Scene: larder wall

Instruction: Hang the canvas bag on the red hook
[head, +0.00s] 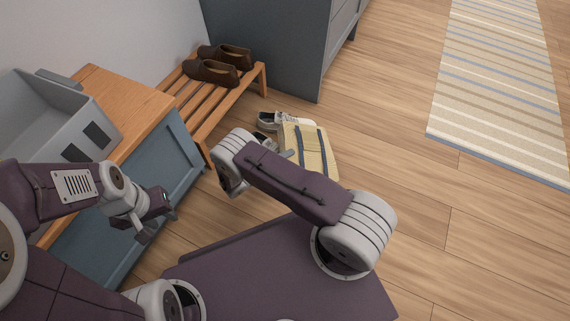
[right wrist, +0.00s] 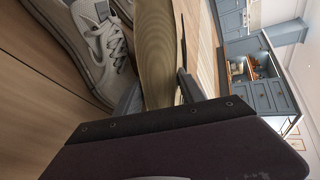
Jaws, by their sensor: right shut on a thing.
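The canvas bag (head: 312,152) is beige with two dark blue straps and is low over the floor, beside the sneakers. Whether it touches the floor I cannot tell. My right gripper (head: 287,154) is mostly hidden behind its own arm in the head view. In the right wrist view the right gripper (right wrist: 158,92) is shut on the bag (right wrist: 158,45), which passes between its two fingers. My left gripper (head: 157,226) is open and empty, in front of the blue-grey cabinet. The red hook is not in view.
Light sneakers (head: 292,120) are on the floor right by the bag; they also show in the right wrist view (right wrist: 85,45). A wooden rack (head: 205,105) holds brown shoes (head: 212,72). A grey crate (head: 50,115) stands on the wood-topped cabinet (head: 130,95). Floor towards the striped rug (head: 505,90) is clear.

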